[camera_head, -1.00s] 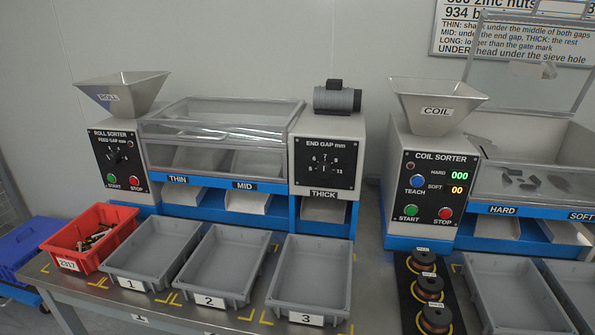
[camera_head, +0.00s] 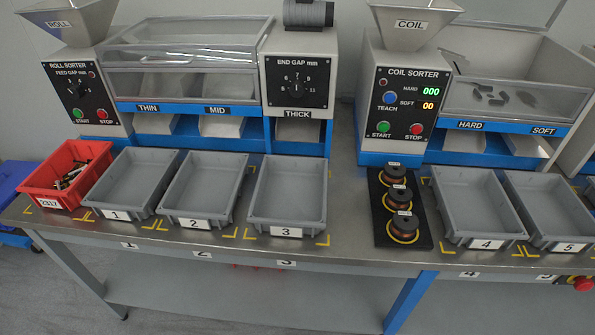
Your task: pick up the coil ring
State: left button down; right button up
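I cannot tell which thing is the coil ring. The coil sorter (camera_head: 408,108) stands behind the mat, its displays reading 000 and 00. Neither of my grippers is in view.
Grey bins 1 (camera_head: 115,214), 2 (camera_head: 194,222), 3 (camera_head: 286,231), 4 (camera_head: 486,243) and 5 (camera_head: 568,246) look empty. A red bin (camera_head: 45,196) holds small parts. The roll sorter (camera_head: 87,93) is at the back left. Dark pieces (camera_head: 497,98) lie behind the coil sorter's clear front.

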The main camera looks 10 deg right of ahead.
aim_at(399, 197)
jog(key=z, duration=0.8)
jog(key=i, duration=0.25)
jog(key=z, duration=0.15)
